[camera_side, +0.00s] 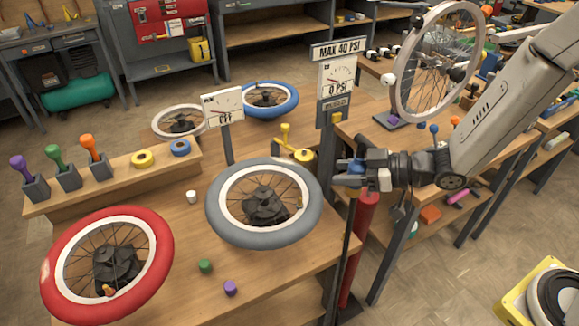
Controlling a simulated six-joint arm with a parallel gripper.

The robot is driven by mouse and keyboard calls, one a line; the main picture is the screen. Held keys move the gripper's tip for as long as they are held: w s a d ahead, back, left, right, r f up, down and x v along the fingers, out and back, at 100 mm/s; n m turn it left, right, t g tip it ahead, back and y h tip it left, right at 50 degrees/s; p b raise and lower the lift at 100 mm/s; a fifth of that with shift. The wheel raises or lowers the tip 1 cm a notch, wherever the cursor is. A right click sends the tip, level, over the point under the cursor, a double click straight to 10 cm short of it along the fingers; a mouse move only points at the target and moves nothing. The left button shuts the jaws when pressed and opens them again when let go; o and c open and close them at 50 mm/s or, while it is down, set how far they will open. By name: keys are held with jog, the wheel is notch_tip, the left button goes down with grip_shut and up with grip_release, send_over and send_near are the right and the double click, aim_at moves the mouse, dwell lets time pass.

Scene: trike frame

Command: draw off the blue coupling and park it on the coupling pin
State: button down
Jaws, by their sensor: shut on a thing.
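My gripper (366,172) is at the right edge of the front bench, beside the sign post and above the red cylinder (361,222). It points left in the picture. Its jaws are shut on a small blue piece, the blue coupling (351,166), mostly covered by the dark fingers. I cannot tell whether the coupling still touches a fitting behind it. I cannot make out the coupling pin with certainty.
The grey-tyred wheel (229,228) and red-tyred wheel (58,292) lie on the bench. Small green (205,265) and purple (230,288) caps lie in front.

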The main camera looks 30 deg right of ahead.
jog(key=shift+r, duration=0.55)
jog(key=shift+r, duration=0.3)
jog(key=shift+r, duration=0.1)
jog(key=shift+w, duration=0.1)
jog(key=w+d+f, duration=0.2)
jog(key=d+f, duration=0.1)
jog(key=f, duration=0.6)
jog(key=w+d+f, duration=0.3)
jog(key=f, duration=0.7)
jog(key=shift+w+d, duration=0.15)
jog(key=shift+w, duration=0.15)
jog(key=shift+f, duration=0.1)
jog(key=shift+f, duration=0.1)
